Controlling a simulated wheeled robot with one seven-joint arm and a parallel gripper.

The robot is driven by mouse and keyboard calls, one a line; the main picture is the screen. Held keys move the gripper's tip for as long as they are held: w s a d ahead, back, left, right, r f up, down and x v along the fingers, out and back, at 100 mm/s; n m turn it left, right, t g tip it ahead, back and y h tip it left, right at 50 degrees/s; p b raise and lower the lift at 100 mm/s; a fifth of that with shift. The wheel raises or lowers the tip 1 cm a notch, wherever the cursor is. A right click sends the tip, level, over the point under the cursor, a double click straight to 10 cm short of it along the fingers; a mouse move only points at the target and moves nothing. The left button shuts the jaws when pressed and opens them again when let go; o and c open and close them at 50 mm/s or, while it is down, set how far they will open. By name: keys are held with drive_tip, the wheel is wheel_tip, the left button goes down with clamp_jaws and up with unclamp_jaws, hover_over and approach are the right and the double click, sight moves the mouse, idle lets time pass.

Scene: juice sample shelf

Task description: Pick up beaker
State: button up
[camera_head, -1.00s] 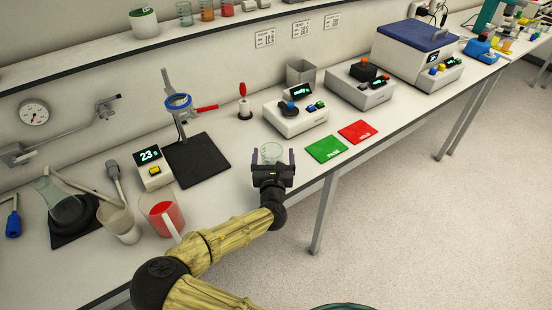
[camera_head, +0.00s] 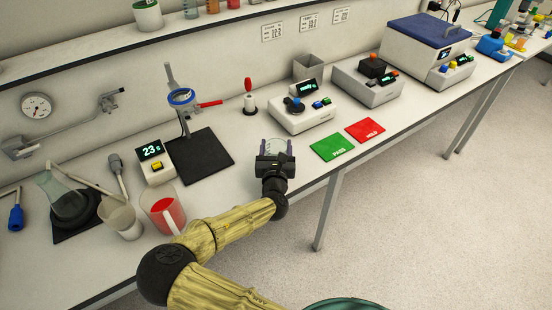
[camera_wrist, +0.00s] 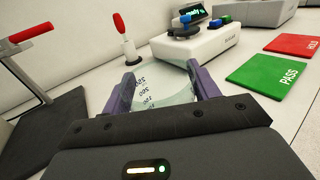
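A clear glass beaker (camera_head: 277,146) is at the front part of the bench, left of the green PASS card (camera_head: 331,146). My gripper (camera_head: 276,153) has its two fingers closed in on the beaker's sides. In the wrist view the beaker (camera_wrist: 158,88) stands between the purple-grey fingers of my gripper (camera_wrist: 162,88), and both fingers appear to touch it. Its printed graduation marks face the camera, and it looks empty. Its base is hidden by my gripper, so I cannot tell whether it still rests on the bench.
A red HOLD card (camera_head: 365,131) lies beside the green card. A ready-lit instrument (camera_head: 303,114) stands behind. A black stand base (camera_head: 200,155), a timer (camera_head: 153,163) and a red-filled jug (camera_head: 163,211) are to the left. Bench between the beaker and stand is clear.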

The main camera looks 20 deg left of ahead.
drive_tip(key=shift+w+a+r, duration=0.1)
drive_tip(key=shift+r, duration=0.5)
wheel_tip(320, 180, up, 8)
drive_tip(key=shift+r+b, duration=0.15)
drive_tip(key=shift+b, duration=0.25)
drive_tip(key=shift+r, duration=0.25)
drive_tip(key=shift+r, duration=0.1)
